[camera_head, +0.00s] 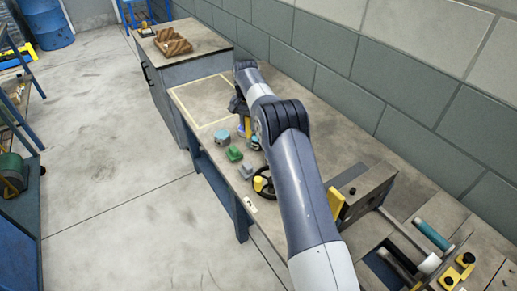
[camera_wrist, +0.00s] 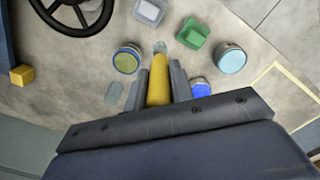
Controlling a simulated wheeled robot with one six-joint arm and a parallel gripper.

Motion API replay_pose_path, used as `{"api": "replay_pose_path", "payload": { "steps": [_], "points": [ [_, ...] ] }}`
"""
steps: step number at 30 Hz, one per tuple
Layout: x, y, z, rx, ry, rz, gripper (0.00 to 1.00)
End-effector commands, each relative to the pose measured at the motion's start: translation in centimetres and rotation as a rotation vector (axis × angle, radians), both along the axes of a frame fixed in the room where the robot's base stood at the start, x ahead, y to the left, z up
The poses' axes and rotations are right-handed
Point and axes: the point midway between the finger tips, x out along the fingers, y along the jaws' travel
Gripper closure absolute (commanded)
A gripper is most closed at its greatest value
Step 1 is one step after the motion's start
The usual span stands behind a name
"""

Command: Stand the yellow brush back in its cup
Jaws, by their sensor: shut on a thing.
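My gripper (camera_wrist: 159,85) is shut on the yellow brush (camera_wrist: 158,88), whose pale grey end points away from the wrist. In the head view the yellow brush (camera_head: 248,127) shows below my wrist, above the bench. A round blue-rimmed container (camera_wrist: 126,60) with a yellow-green inside is left of the brush in the wrist view. A light blue round container (camera_wrist: 230,57) stands to the right; it also shows in the head view (camera_head: 222,137). A bright blue round thing (camera_wrist: 201,88) is partly hidden behind the right finger. I cannot tell which of these is the brush's cup.
A green block (camera_wrist: 192,38) and a grey block (camera_wrist: 150,11) lie close by on the bench. A black handwheel (camera_wrist: 72,14) and a yellow block (camera_wrist: 22,75) are at the left. The yellow-outlined bench area (camera_head: 203,99) looks clear in the head view.

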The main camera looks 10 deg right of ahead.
Motion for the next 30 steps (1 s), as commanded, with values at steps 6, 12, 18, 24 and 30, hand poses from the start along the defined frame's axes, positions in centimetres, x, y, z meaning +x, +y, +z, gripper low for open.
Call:
{"api": "replay_pose_path", "payload": {
  "steps": [6,12,18,24,30],
  "points": [
    [0.0,0.0,-3.5,0.002,0.003,-0.004,1.0],
    [0.1,0.0,-5.9,0.003,0.0,-0.003,1.0],
    [0.0,0.0,-7.9,0.002,0.002,-0.003,1.0],
    [0.1,0.0,-9.8,0.002,-0.002,-0.002,1.0],
    [0.1,0.0,-9.9,0.002,-0.002,-0.002,1.0]
  ]
}}
